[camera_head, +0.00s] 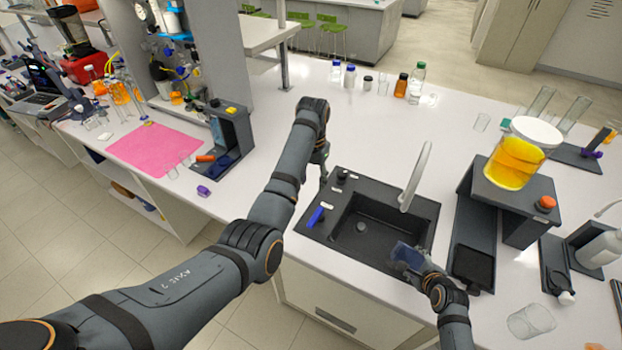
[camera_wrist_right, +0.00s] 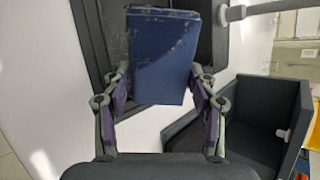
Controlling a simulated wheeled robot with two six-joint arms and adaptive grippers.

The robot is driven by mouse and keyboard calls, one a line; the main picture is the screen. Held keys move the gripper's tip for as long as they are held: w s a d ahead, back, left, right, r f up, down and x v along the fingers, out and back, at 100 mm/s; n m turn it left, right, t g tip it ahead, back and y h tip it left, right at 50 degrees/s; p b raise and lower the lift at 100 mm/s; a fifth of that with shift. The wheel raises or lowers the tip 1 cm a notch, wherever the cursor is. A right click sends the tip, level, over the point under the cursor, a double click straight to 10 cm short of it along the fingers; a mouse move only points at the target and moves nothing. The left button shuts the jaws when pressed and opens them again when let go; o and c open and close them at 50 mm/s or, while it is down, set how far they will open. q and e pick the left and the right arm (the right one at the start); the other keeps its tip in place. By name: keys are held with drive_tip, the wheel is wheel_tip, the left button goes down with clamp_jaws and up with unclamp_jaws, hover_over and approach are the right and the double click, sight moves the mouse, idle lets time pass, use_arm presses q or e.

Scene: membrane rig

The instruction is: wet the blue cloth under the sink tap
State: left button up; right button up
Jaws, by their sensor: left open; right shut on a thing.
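The blue cloth (camera_head: 406,254) is a dark blue, flat folded block at the front right of the black sink (camera_head: 365,228). In the right wrist view the cloth (camera_wrist_right: 160,58) sits between the two fingers. My right gripper (camera_head: 420,268) is shut on it near the sink's front right rim. The grey sink tap (camera_head: 416,178) rises behind the sink, its spout above the basin. No water stream is visible. A blue handle (camera_head: 316,216) is on the sink's left rim. My left gripper (camera_head: 322,158) is open behind the sink's back left corner, partly hidden by its arm.
Right of the sink stands a dark stand (camera_head: 512,205) with a yellow-filled vessel (camera_head: 520,155). A glass beaker (camera_head: 531,321) is at the front right. Several bottles, including an orange one (camera_head: 401,86), line the back.

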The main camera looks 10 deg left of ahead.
sight(415, 262)
drive_tip(key=v, duration=0.3)
drive_tip(key=d+v, duration=0.1)
drive_tip(key=v, duration=0.1)
drive_tip(key=shift+s+f, duration=0.3)
drive_tip(key=shift+s, duration=0.05)
drive_tip(key=shift+a+r, duration=0.1)
drive_tip(key=shift+r, duration=0.05)
drive_tip(key=shift+w+a, duration=0.2)
drive_tip(key=shift+a, duration=0.05)
drive_tip(key=shift+d, duration=0.1)
idle(0.4)
